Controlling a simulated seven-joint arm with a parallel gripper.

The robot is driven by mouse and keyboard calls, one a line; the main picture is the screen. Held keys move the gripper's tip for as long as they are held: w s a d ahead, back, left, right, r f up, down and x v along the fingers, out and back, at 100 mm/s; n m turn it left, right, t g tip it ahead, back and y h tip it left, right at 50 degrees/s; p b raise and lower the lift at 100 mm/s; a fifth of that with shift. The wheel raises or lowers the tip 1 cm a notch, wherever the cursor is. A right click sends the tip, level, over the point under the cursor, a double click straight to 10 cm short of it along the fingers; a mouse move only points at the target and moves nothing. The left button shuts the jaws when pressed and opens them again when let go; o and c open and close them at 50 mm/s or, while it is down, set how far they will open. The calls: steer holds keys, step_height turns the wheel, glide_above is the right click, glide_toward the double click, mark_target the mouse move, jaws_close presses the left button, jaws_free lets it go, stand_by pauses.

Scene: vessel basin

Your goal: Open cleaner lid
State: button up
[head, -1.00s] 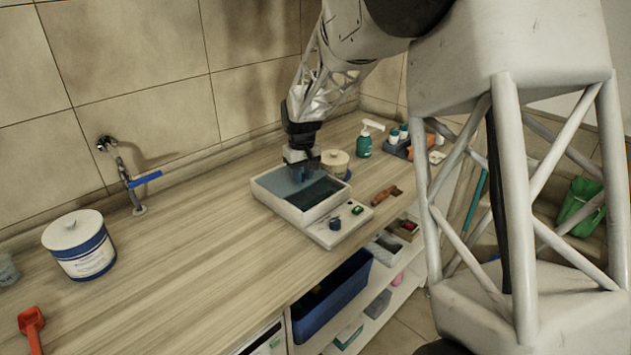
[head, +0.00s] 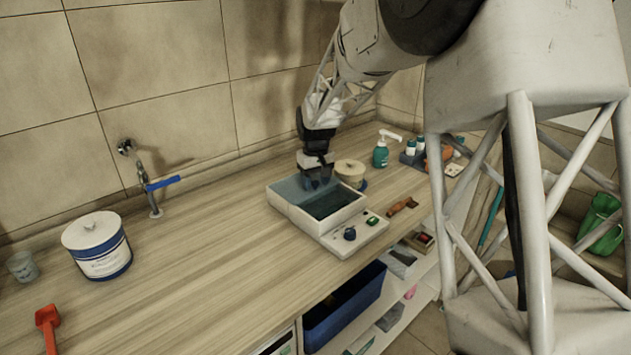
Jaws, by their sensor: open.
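A white box-shaped cleaner (head: 287,208) stands on the wooden counter, with a control panel at its front right carrying a dark knob (head: 350,233) and a green button (head: 373,221). Its top shows a blue-grey panel (head: 291,187) at the back left and a dark teal area (head: 328,206) at the front right. I cannot tell clearly which part is the lid or how far it is raised. My gripper (head: 318,184) is open, pointing down over the cleaner's back part. Its fingertips overlap the top in the picture, and contact cannot be told.
A lidded tub (head: 351,170) stands close behind the cleaner at the right. A green pump bottle (head: 381,155) is farther back. A larger white and blue tub (head: 97,247), a wall tap (head: 147,185) and a red scoop (head: 48,325) are left. The counter left of the cleaner is clear.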

steer(key=shift+r, duration=3.8)
steer(key=shift+s+d+r, duration=0.25)
steer(key=shift+s+d, duration=0.05)
steer(key=shift+s, duration=0.05)
steer(key=s+d+r+m, duration=0.1)
steer(key=s+d+r, duration=0.2)
steer(key=s+d, duration=0.3)
steer(key=s+d+r+m+t, duration=0.15)
steer(key=s+d, duration=0.25)
steer(key=s, duration=0.4)
steer(key=s+d+r+m, duration=0.1)
steer(key=s+d+r, duration=0.25)
steer(key=s, duration=0.35)
steer(key=s+d+f+m, duration=0.1)
steer(key=s+d, duration=0.2)
steer(key=s, duration=0.5)
steer(key=s+d+f, duration=0.2)
steer(key=s+d, duration=0.1)
steer(key=s, duration=0.6)
steer(key=s+d+f+m+t, duration=0.1)
steer(key=s+d+f, duration=0.1)
steer(key=s, duration=0.7)
steer(key=shift+s+d+m, duration=0.2)
steer(key=shift+d+m, duration=0.15)
steer(key=shift+d, duration=0.3)
